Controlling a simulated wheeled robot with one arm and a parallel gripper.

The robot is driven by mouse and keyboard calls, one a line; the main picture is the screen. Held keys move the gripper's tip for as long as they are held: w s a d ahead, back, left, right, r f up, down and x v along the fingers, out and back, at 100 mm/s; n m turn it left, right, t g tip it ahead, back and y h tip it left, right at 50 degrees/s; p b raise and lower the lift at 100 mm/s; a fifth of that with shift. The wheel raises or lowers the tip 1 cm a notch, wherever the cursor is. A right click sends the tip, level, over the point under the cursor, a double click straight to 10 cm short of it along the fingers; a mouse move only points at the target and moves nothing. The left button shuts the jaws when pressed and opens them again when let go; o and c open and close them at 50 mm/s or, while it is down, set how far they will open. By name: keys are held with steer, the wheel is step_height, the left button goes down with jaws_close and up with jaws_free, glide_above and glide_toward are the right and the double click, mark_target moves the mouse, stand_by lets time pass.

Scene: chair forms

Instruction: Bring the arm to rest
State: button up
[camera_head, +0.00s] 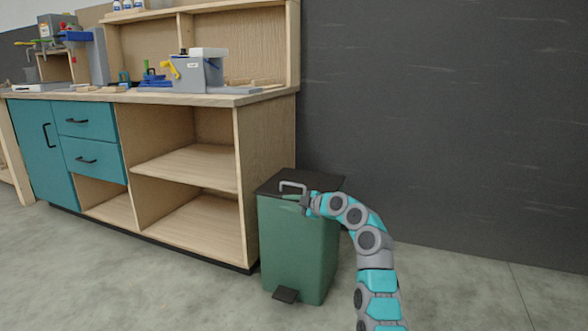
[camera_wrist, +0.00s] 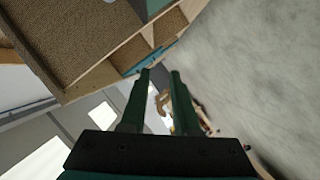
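My arm (camera_head: 368,240) rises from the lower right in the head view and bends over to the left. My gripper (camera_head: 289,197) is at its end, over or just in front of the lid of a green pedal bin (camera_head: 300,245). Whether it touches the bin cannot be told. In the wrist view the two dark green fingers of my gripper (camera_wrist: 160,73) stand apart with nothing held between them. A grey loop shows beside the gripper in the head view; what it belongs to is unclear.
A wooden workbench (camera_head: 240,150) with open shelves and teal drawers (camera_head: 88,120) stands left of the bin. Tools and a grey box (camera_head: 195,75) lie on its top. A dark wall (camera_head: 440,120) is behind. The concrete floor (camera_head: 470,295) at right is clear.

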steer(key=s+d+r+m+g+h+p, duration=0.25)
steer(key=s+d+m+h, duration=0.2)
steer(key=s, duration=0.45)
steer(key=s+d+r+m+g+h+p, duration=0.1)
steer(key=s+d+r+m+g+h, duration=0.15)
steer(key=s+d+m, duration=0.4)
steer(key=s+d+r+m+g+h+p, duration=0.1)
steer(key=s+d+r+m+g+h, duration=0.2)
steer(key=s, duration=0.8)
steer(key=s+d+f+m+g+p, duration=0.1)
steer(key=s+m, duration=0.1)
steer(key=s, duration=1.3)
steer(key=s+d+f+m+g+h+p, duration=0.1)
steer(key=s+f+m, duration=0.1)
steer(key=s, duration=1.3)
steer(key=s+f+m+g, duration=0.1)
steer(key=s+f+m, duration=0.1)
steer(key=s, duration=1.3)
steer(key=shift+d+f+g+h+p, duration=0.25)
steer(key=shift+d+g+h+p, duration=0.05)
steer(key=shift+d+p, duration=0.1)
